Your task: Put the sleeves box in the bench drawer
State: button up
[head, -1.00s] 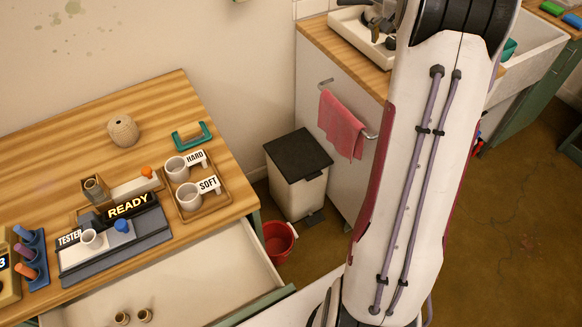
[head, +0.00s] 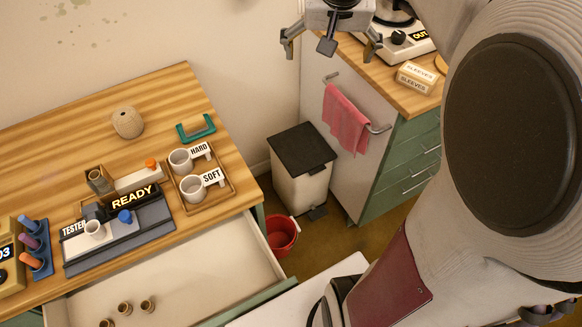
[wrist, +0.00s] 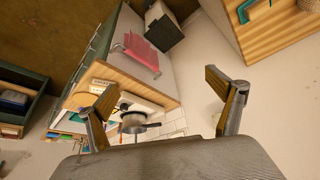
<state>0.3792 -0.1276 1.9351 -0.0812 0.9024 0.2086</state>
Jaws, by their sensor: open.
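The sleeves box (head: 415,77), a small tan box with white SLEEVES labels, sits near the front edge of the wooden counter at upper right in the head view.
The workbench (head: 60,125) holds a tester, a tray with two cups, a twine ball and a teal handle. A bin (head: 302,180) and a red bucket (head: 282,234) stand between bench and counter. A pink towel (head: 346,120) hangs on the counter's side. A white appliance stands behind the box.

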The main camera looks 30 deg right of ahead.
jog(key=s+a+f+n+y, duration=0.1)
jog(key=s+a+f+n, duration=0.1)
jog(key=s+a, duration=0.6)
jog(key=s+a+f+n+t+y, duration=0.1)
jog(key=s+a+f+n, duration=0.2)
jog(key=s+a, duration=0.6)
jog(key=shift+s+a+f+n+y, duration=0.25)
jog(key=shift+a+f+n+y, duration=0.1)
jog(key=shift+n, duration=0.35)
jog(key=shift+o, duration=0.4)
jog(key=shift+d, duration=0.15)
